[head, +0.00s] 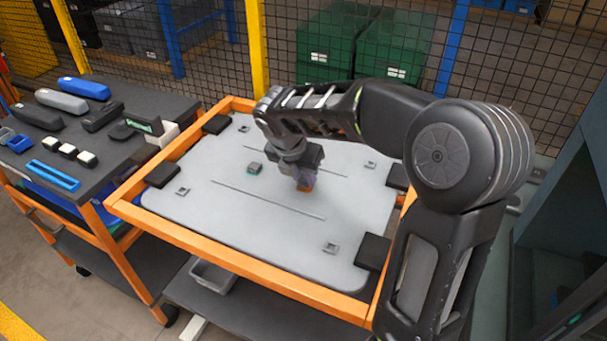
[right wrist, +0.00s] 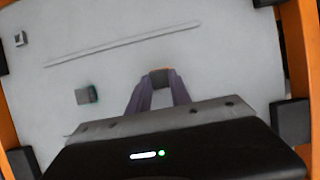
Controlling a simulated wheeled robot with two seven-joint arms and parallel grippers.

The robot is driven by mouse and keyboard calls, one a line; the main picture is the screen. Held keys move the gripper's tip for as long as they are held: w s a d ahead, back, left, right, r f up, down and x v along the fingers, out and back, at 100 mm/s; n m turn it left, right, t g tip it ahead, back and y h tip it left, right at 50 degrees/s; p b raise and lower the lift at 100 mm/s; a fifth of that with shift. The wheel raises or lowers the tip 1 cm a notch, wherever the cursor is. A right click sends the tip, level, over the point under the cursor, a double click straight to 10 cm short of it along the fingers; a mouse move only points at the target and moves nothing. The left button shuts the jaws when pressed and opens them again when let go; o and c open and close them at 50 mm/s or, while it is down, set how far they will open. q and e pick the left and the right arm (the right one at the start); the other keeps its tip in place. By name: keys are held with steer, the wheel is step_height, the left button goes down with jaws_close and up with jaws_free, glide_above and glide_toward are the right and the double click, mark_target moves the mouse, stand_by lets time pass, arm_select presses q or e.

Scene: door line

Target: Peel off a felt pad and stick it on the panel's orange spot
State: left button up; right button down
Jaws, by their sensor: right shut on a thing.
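The light grey panel (head: 215,205) lies flat in an orange frame. My right gripper (head: 305,181) is over the middle of the panel, pointing down. In the right wrist view its purple fingertips (right wrist: 159,84) are shut on a dark grey felt pad (right wrist: 160,78). The orange spot (head: 306,188) shows at the fingertips in the head view, and as a thin edge (right wrist: 158,70) beyond the pad in the wrist view. The pad covers most of it. I cannot tell whether the pad touches the panel. My left gripper is not in view.
Another grey pad (head: 255,168) with a green edge sits on the panel, left of the gripper. Raised ribs and small square brackets are on the panel; dark blocks line its edges. A dark cart (head: 60,150) with tools stands left. Mesh fencing is behind.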

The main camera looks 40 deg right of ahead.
steer(key=shift+f, duration=0.6)
stand_by(1.5)
steer(key=c, duration=1.1)
jaws_free()
steer(key=shift+r, duration=0.1)
steer(key=v, duration=0.7)
steer(key=shift+a+r+b, duration=0.15)
steer(key=shift+r+b, duration=0.15)
